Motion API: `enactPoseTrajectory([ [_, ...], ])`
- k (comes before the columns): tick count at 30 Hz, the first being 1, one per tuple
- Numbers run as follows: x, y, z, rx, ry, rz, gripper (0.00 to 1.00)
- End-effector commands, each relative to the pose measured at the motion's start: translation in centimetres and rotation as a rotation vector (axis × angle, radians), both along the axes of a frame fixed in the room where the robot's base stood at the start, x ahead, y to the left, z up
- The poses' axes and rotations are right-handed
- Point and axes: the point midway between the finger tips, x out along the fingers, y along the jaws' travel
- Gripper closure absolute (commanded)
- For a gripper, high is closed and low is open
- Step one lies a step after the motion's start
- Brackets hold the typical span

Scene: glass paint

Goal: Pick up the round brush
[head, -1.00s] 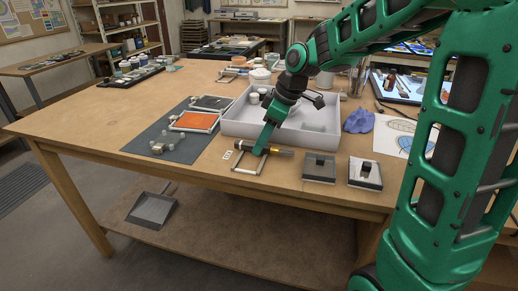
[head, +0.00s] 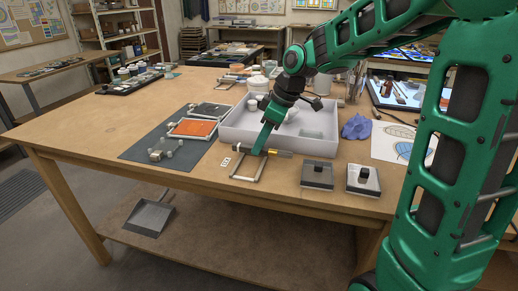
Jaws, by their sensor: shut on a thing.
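The round brush (head: 279,152), with a yellow and dark body, lies roughly level near the front edge of the wooden table. My gripper (head: 258,151) comes down from above on its left part and is shut on it. The fingers hide part of the brush. A small pale frame-like rest (head: 247,178) is right below and in front of the brush. I cannot tell whether the brush still touches it.
A grey-white tray (head: 311,147) stands just behind the brush. A blue crumpled cloth (head: 356,127) lies further right. A dark mat (head: 140,149) with an orange panel (head: 193,128) is to the left.

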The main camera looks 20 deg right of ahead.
Motion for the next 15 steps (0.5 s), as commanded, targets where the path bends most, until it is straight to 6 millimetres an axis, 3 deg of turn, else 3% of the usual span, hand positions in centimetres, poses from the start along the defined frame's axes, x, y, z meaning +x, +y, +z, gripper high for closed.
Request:
enactPoseTrajectory([
  [4, 0.1, -0.1, 2.9, -0.002, -0.006, 0.000, 1.00],
  [15, -2.2, 7.8, 7.4, -0.001, -0.003, 0.003, 1.00],
])
